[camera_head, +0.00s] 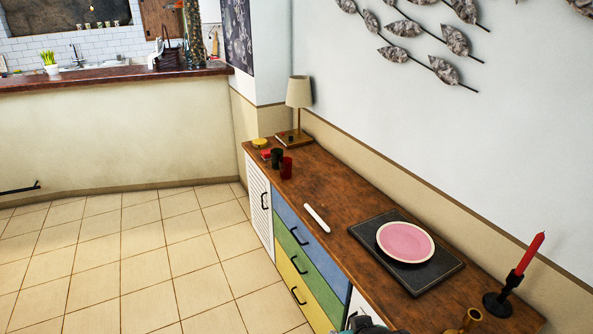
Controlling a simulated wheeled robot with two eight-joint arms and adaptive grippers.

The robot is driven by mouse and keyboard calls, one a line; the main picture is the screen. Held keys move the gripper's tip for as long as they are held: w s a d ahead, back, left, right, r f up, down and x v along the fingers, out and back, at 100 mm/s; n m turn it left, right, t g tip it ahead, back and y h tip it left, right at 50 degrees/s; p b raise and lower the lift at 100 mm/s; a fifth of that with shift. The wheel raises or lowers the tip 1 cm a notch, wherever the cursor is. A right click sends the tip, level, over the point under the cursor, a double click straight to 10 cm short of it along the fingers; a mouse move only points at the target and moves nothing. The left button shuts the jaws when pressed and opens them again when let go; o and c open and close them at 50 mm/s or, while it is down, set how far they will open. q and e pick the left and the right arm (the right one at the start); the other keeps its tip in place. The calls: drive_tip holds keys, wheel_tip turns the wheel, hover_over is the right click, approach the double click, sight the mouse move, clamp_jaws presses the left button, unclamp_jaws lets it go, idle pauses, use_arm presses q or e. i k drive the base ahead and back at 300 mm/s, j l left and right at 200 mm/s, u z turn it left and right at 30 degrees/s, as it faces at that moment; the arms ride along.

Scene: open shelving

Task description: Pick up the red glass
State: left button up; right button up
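The red glass (286,167) stands upright on the wooden top of a long sideboard (335,188), toward its far end and near its front edge. A dark green glass (277,158) stands just behind and left of it. A small red item (266,155) lies to the left of the green glass. Neither of my grippers can be made out. A small grey and teal piece shows at the bottom edge; I cannot tell what it is.
A lamp (299,95) stands behind the glasses by the wall. A white stick-like item (317,218), a pink plate (405,242) on a dark board (442,277), and a red candle (529,253) in a dark holder stand nearer. The tiled floor (150,262) at left is clear.

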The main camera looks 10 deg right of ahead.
sight(286, 168)
drive_tip(key=i+z, duration=0.1)
drive_tip(key=z, duration=0.35)
drive_tip(key=i+j+z, duration=0.1)
drive_tip(key=z, duration=0.3)
drive_tip(key=j+z, duration=0.1)
drive_tip(key=z, duration=0.35)
drive_tip(key=i+j+z, duration=0.1)
drive_tip(key=z, duration=0.3)
drive_tip(key=i+j+z, duration=0.2)
drive_tip(key=j+z, duration=0.2)
drive_tip(key=j, duration=0.65)
drive_tip(key=j+z, duration=0.45)
drive_tip(key=j, duration=0.6)
drive_tip(key=k+j+z, duration=0.1)
drive_tip(key=j+z, duration=0.3)
drive_tip(key=j, duration=0.65)
drive_tip(key=k+j, duration=0.1)
drive_tip(key=j, duration=0.55)
drive_tip(key=k+j, duration=0.1)
drive_tip(key=j, duration=0.6)
drive_tip(key=k+j, duration=0.1)
drive_tip(key=j, duration=0.55)
